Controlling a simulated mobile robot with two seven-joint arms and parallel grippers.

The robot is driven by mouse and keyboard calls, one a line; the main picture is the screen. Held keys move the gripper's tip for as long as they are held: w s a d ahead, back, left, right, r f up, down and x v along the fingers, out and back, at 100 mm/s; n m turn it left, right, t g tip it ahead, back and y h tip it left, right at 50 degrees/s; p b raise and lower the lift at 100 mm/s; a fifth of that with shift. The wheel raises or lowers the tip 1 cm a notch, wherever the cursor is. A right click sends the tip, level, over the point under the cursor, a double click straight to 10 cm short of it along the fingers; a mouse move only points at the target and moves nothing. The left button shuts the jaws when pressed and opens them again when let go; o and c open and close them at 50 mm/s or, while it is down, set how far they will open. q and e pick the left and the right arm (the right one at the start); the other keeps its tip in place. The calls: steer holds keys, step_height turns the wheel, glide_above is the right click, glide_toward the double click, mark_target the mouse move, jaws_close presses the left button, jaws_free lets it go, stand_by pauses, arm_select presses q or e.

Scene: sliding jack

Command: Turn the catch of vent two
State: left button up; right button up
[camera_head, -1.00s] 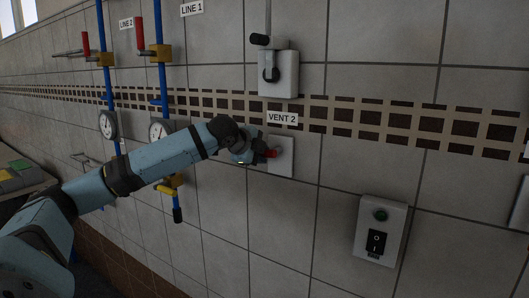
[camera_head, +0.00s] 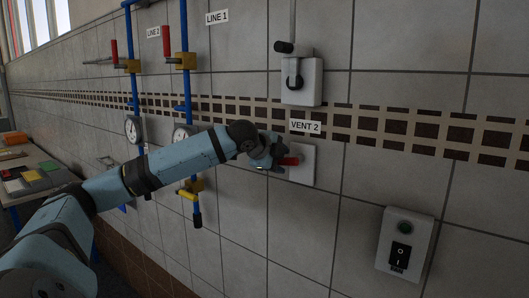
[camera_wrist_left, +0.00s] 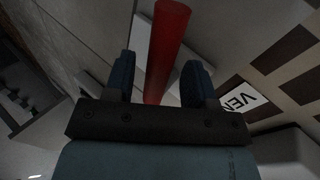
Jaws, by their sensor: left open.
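The catch of vent two is a red handle (camera_head: 290,161) on a white wall plate (camera_head: 304,170), below the VENT 2 label (camera_head: 305,126). My left gripper (camera_head: 279,158) is open at the plate's left side, close to the handle. In the left wrist view the red handle (camera_wrist_left: 166,45) shows between the two dark fingers of the gripper (camera_wrist_left: 159,65), with gaps on both sides. I cannot tell how deep it sits between them. My right gripper is not in view.
Above the label is a white box (camera_head: 303,88) with a dark lever. A switch box (camera_head: 405,243) is at lower right. Blue pipes (camera_head: 187,85) with red handles and gauges stand at left. A table (camera_head: 40,180) with coloured items is at far left.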

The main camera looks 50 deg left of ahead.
arm_select(q)
steer(key=b+v, duration=0.5)
steer(key=v, duration=0.7)
steer(key=shift+s+r, duration=0.2)
steer(key=shift+s, duration=0.05)
steer(key=shift+d, duration=0.15)
